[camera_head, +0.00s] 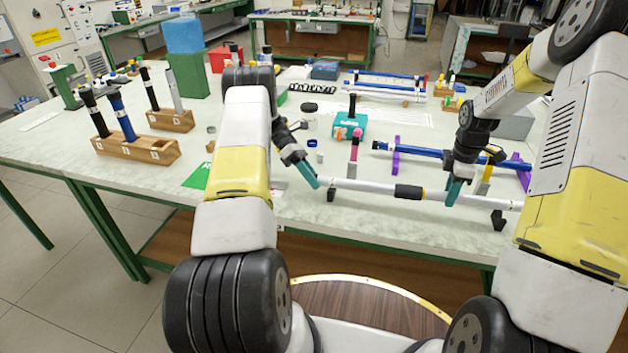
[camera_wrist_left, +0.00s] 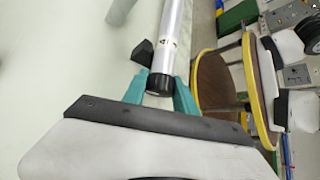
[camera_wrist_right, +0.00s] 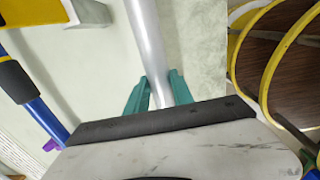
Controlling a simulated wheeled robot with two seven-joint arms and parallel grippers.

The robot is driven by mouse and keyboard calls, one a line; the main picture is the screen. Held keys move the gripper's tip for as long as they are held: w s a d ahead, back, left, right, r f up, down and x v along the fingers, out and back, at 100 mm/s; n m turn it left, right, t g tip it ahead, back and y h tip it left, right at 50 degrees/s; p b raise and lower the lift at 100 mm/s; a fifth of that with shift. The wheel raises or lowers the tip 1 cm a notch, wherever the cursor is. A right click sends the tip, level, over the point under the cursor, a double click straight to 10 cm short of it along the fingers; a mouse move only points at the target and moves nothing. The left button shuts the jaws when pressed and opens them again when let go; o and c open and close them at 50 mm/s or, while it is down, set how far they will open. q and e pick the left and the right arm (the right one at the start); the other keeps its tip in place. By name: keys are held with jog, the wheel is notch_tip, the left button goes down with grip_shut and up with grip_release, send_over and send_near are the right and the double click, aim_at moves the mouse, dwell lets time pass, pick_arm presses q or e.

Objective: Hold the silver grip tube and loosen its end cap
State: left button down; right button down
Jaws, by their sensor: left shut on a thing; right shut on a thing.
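The silver grip tube (camera_head: 375,187) lies lengthwise along the front of the table, with a black grip sleeve (camera_head: 409,191) around its middle. Its black end cap (camera_wrist_left: 159,86) is at the tube's left end. My left gripper (camera_head: 314,181) is shut on that end cap, with one teal finger on either side in the left wrist view. My right gripper (camera_head: 454,191) is shut on the tube's bare silver part, right of the sleeve; the right wrist view also shows the tube (camera_wrist_right: 148,45) between its fingers. The cap is mostly hidden in the head view.
Two black supports, left (camera_head: 331,194) and right (camera_head: 498,220), stand under the tube; contact is unclear. A blue rod (camera_head: 412,154) lies on purple stands (camera_head: 396,156) behind. Wooden blocks (camera_head: 137,150) hold upright rods at left. A teal box (camera_head: 350,125) stands behind the tube.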

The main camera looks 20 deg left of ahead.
pick_arm(q)
jog(key=shift+d+n+g+h, duration=0.1)
jog(key=shift+n+g+h, duration=0.3)
jog(key=shift+g, duration=0.5)
pick_arm(e)
jog(key=shift+a, duration=0.15)
pick_arm(q)
jog(key=c, duration=1)
grip_release()
jog(key=shift+o, duration=0.2)
jog(key=shift+r, duration=0.1)
